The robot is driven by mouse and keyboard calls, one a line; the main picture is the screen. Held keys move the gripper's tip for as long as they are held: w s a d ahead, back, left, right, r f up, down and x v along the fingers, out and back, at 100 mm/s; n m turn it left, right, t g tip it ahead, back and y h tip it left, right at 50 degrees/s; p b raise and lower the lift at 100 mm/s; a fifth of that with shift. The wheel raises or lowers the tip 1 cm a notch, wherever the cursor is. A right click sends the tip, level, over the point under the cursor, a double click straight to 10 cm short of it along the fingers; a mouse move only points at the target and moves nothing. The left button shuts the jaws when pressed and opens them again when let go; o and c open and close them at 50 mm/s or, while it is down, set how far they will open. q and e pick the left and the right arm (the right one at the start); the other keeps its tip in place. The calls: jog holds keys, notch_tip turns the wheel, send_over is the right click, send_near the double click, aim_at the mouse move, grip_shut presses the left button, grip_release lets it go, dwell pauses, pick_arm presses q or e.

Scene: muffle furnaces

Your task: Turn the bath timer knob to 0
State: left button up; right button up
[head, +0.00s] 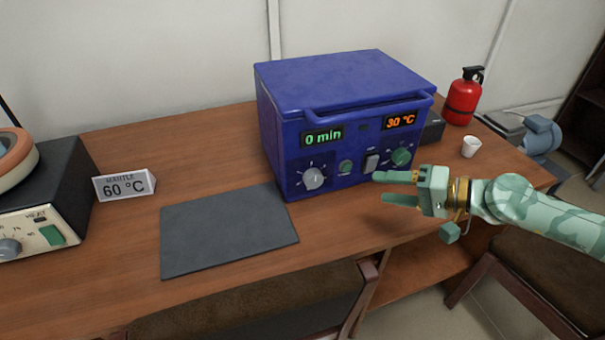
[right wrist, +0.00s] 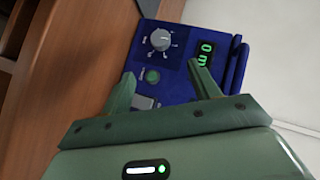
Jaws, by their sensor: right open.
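The blue bath (head: 340,120) stands on the wooden table, its front facing me. Its timer display (head: 322,137) reads 0 min in green, and a second display (head: 400,121) reads 30 °C in orange. The pale grey timer knob (head: 313,179) is at the lower left of the front; it also shows in the right wrist view (right wrist: 161,41). A green knob (head: 401,156) is at the right. My right gripper (head: 385,187) is open and empty, in front of the bath's right half, apart from the timer knob. My left gripper is not in view.
A dark grey mat (head: 228,232) lies left of the bath. A heating mantle (head: 45,200) and a 60 °C sign (head: 125,185) stand further left. A white cup (head: 470,147) and red extinguisher (head: 463,96) are at right. Chairs (head: 250,305) stand along the front edge.

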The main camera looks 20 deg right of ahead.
aim_at(318, 181)
jog(key=x, duration=1.6)
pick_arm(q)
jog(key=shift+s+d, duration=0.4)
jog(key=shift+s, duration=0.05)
pick_arm(e)
jog(key=shift+d, duration=0.1)
jog(key=c, duration=1)
